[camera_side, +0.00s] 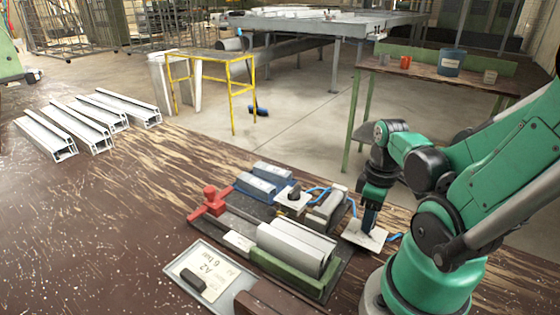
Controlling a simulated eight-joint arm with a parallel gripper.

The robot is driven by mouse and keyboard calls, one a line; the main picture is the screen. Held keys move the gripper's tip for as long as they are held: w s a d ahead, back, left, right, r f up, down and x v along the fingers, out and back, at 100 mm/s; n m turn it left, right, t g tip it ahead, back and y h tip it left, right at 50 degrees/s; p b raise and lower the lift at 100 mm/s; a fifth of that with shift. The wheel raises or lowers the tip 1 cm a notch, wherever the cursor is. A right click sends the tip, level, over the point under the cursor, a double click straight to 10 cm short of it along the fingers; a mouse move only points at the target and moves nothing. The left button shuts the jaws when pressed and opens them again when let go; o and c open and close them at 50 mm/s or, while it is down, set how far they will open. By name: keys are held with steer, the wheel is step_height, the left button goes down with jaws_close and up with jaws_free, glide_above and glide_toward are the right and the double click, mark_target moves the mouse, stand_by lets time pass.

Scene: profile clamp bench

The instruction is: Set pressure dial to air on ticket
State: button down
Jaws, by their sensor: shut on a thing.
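My gripper (369,222) points straight down over a pale plate (378,240) to the right of the clamp fixture. Its fingers are shut on what looks like the pressure dial's knob at the middle of that plate. The knob is hidden by the fingers, and I cannot read the dial's scale or setting. The ticket (212,272) lies in a grey tray (178,267) at the front. Its upside-down print seems to read "A2" and "6 bar", but it is small. A dark block (192,280) rests on the ticket's left part.
The fixture holds a pale profile (295,246) in a green jaw (290,275), beside a red clamp handle (209,200). A second plate with a black knob (294,193), blue blocks (262,180) and blue hoses (318,190) are behind. White profiles (85,125) lie far left; the bench's left middle is clear.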

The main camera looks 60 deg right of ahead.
steer(key=m, duration=2.1)
steer(key=shift+m, duration=0.4)
steer(key=c, duration=0.5)
jaws_free()
steer(key=shift+c, duration=0.2)
steer(key=shift+r, duration=0.15)
